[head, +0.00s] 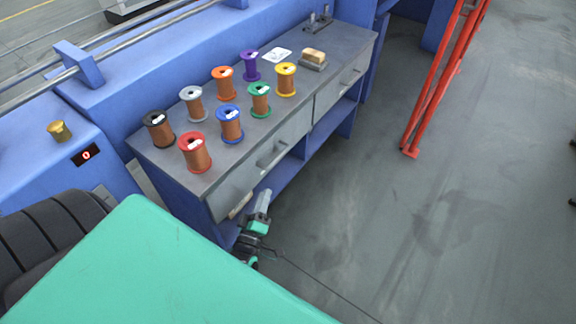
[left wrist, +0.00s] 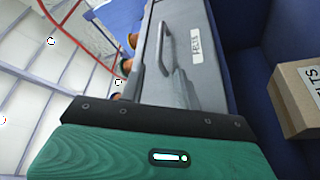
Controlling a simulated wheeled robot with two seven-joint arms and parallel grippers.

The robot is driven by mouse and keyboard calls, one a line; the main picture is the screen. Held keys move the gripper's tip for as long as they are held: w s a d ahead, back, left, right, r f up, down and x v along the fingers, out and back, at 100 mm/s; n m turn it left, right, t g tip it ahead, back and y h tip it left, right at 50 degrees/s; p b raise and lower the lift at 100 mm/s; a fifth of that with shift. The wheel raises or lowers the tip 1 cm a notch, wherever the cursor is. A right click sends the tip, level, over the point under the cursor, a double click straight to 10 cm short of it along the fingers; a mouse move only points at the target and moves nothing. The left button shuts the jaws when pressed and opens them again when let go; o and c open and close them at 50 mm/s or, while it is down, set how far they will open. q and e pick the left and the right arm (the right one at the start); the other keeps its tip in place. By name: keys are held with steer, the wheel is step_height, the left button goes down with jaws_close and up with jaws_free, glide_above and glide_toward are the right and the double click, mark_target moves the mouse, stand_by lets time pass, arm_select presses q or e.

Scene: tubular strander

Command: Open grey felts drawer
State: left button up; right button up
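The grey felts drawer (head: 250,172) is the near one in the bench front in the head view, and it looks shut. My left gripper (head: 264,197) is low in front of the drawer's near end, below and apart from the handle. Its finger gap does not show clearly. My right gripper is out of view.
Several wire spools (head: 230,124) stand on the grey bench top (head: 335,47). A second drawer (head: 340,88) is farther along. A cardboard box (left wrist: 300,98) is beside the drawer in the left wrist view. A red frame (head: 435,80) stands right; the floor between is clear.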

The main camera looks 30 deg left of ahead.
mark_target(276, 159)
arm_select(q)
steer(key=x, duration=1.3)
steer(key=shift+w+a, duration=0.15)
steer(key=shift+w, duration=0.1)
jaws_close()
